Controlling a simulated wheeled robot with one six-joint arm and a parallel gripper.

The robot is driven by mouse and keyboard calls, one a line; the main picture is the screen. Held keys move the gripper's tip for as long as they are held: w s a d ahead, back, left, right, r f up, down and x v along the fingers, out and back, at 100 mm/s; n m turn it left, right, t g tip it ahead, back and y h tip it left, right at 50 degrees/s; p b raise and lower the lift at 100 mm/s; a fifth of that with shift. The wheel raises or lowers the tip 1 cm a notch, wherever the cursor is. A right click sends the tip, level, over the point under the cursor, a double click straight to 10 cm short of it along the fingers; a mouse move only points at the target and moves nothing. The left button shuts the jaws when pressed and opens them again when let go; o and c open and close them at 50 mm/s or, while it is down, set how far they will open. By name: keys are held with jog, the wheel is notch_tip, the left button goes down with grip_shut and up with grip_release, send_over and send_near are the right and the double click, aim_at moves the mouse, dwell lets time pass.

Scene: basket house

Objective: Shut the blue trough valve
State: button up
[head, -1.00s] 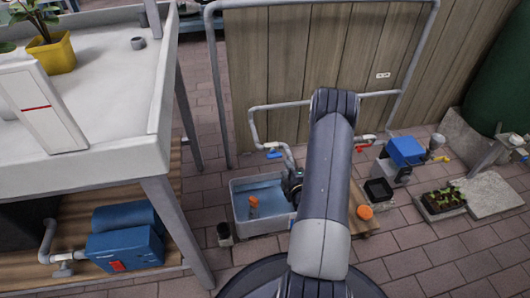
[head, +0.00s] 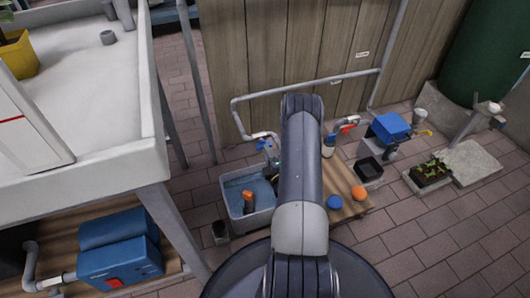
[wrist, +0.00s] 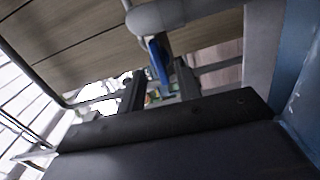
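In the wrist view the blue handle (wrist: 160,58) sticks out from a rounded pale pipe fitting (wrist: 156,17). My gripper shows in the wrist view with two dark fingers apart (wrist: 160,88). The handle appears between the fingers in the picture; I cannot tell whether either touches it. In the head view my arm hides most of the gripper, close to the valve and trough.
A red valve handle (head: 348,128) is on the pipe to the right. A blue ball (head: 334,202) and an orange ball (head: 358,193) rest on a wooden board. An orange object (head: 248,199) is in the trough. A wooden fence (head: 290,45) stands behind the pipes.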

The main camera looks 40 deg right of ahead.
jog(key=shift+x, duration=1.5)
jog(key=shift+c, duration=0.3)
jog(key=c, duration=0.6)
jog(key=shift+c, duration=0.2)
jog(key=shift+s+m, duration=0.1)
jog(key=shift+m, duration=8.6)
